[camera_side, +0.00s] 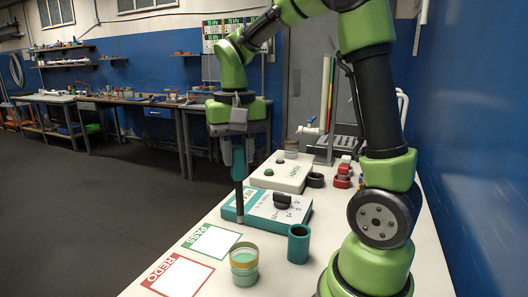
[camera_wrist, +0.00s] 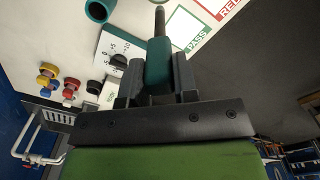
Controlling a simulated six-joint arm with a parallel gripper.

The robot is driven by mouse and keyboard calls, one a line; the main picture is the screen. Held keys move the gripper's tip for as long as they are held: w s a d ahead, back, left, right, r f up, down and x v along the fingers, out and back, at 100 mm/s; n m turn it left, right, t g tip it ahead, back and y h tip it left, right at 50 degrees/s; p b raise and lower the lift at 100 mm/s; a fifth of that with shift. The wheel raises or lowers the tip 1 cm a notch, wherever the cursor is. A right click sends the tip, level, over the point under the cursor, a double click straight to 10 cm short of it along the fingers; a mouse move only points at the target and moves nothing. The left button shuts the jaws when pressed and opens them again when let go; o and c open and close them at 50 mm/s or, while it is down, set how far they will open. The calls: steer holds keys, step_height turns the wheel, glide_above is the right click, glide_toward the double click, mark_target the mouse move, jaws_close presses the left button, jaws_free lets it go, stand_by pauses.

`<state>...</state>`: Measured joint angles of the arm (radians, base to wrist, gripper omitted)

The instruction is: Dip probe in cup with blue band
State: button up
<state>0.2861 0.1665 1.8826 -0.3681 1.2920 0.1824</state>
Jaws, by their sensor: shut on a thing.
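My gripper (camera_side: 238,146) points down and is shut on the probe. The probe (camera_side: 239,182) has a teal handle and a dark thin rod, held upright with its tip over the left end of the teal meter box. In the wrist view the probe (camera_wrist: 158,65) sits between both fingers. A cup (camera_side: 244,267) with pale green liquid and a yellowish band stands at the front, apart from the probe tip. Another small cup (camera_side: 291,148) stands behind the power box, partly hidden. I cannot make out a blue band on either cup.
The teal meter box (camera_side: 262,209) with a black knob lies mid-table, before the white power box (camera_side: 275,181). An empty teal holder (camera_side: 299,246) stands right of the front cup. Green PASS (camera_side: 210,241) and red REDO (camera_side: 179,276) cards lie left.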

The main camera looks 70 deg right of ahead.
steer(key=a+r+m, duration=0.2)
steer(key=a+m, duration=1.1)
steer(key=a+r+m, duration=0.3)
steer(key=a+m, duration=1.1)
step_height(320, 180, down, 10)
steer(key=shift+s+d+f, duration=0.15)
steer(key=shift+s+f, duration=0.05)
steer(key=shift+s, duration=0.15)
stand_by(2.3)
